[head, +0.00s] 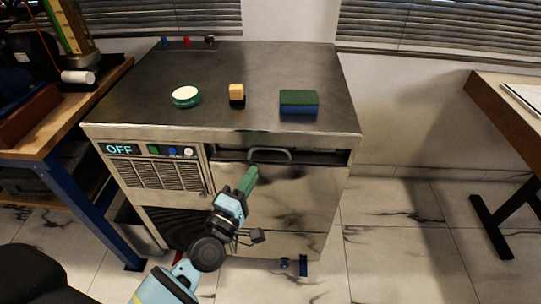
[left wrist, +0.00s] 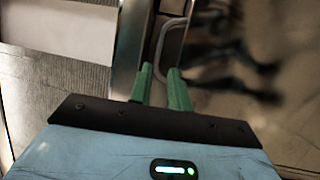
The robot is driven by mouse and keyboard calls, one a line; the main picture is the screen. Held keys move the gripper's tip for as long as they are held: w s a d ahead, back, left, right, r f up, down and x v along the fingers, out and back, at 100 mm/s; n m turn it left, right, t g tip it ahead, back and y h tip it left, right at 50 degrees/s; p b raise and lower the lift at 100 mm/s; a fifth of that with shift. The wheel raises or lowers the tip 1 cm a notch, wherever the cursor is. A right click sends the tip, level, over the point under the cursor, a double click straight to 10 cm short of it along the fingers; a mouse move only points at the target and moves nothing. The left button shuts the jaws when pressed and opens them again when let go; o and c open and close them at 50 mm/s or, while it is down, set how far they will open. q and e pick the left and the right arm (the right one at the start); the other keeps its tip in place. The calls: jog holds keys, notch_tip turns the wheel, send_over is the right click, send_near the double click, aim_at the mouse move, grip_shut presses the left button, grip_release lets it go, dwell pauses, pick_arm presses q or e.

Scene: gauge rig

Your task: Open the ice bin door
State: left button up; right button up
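The ice bin door (head: 300,190) is the shiny metal panel on the front right of the ice machine (head: 260,75). It looks shut, with a dark strip along its top edge. Its curved bar handle (head: 270,153) is at the top of the door and also shows in the left wrist view (left wrist: 160,50). My left gripper (head: 252,174) has green fingers and is just below and left of the handle in the head view. In the left wrist view its fingertips (left wrist: 160,68) are apart, close to the handle; contact cannot be told. My right gripper is out of view.
A green-and-white round tin (head: 186,96), a tan-and-black block (head: 237,95) and a green-and-blue sponge (head: 299,102) sit on the machine's top. A panel reads OFF (head: 118,149). A wooden bench (head: 50,120) stands left and a table (head: 510,100) right. Floor between machine and table is clear.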

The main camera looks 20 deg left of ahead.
aim_at(265, 164)
pick_arm(q)
jog(key=shift+x, duration=3.85)
jog(key=shift+r, duration=0.1)
jog(key=shift+c, duration=0.5)
grip_shut()
